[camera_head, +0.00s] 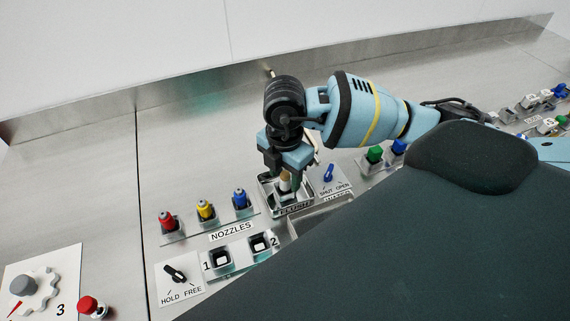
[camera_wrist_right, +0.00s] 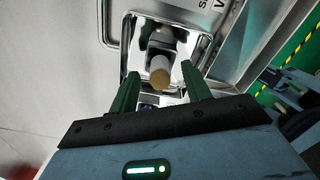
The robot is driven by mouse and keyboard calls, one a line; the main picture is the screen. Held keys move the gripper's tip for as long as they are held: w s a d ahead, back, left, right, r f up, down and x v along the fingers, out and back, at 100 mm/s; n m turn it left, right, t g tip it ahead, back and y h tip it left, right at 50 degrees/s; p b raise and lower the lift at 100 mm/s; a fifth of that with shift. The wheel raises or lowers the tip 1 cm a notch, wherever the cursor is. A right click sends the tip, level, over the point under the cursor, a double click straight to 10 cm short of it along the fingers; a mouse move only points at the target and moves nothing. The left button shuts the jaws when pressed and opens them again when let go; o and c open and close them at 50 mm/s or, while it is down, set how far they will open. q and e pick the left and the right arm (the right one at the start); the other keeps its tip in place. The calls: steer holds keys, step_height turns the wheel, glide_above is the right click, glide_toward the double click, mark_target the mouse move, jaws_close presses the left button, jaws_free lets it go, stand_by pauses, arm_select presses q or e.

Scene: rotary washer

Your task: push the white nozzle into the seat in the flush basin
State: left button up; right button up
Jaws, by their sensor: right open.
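The white nozzle (camera_wrist_right: 159,66) stands in the flush basin (camera_wrist_right: 203,48), its tan round end towards the camera in the right wrist view. In the head view a small pale part of the nozzle (camera_head: 285,182) shows below my right gripper (camera_head: 286,184). The gripper points down over the basin, which is labelled FLUSH. In the right wrist view the green fingers of my right gripper (camera_wrist_right: 160,73) are apart, one on each side of the nozzle's end, with gaps visible. The seat under the nozzle is hidden. My left gripper is out of view.
Red (camera_head: 169,221), yellow (camera_head: 206,210) and blue (camera_head: 240,199) nozzles stand in a rack left of the basin. A SHUT/OPEN blue knob (camera_head: 328,174) is close on the right. Two numbered sockets (camera_head: 220,258) and a HOLD/FREE knob (camera_head: 175,274) lie in front.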

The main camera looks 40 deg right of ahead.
step_height(320, 180, up, 6)
steer(key=shift+r, duration=0.15)
stand_by(0.5)
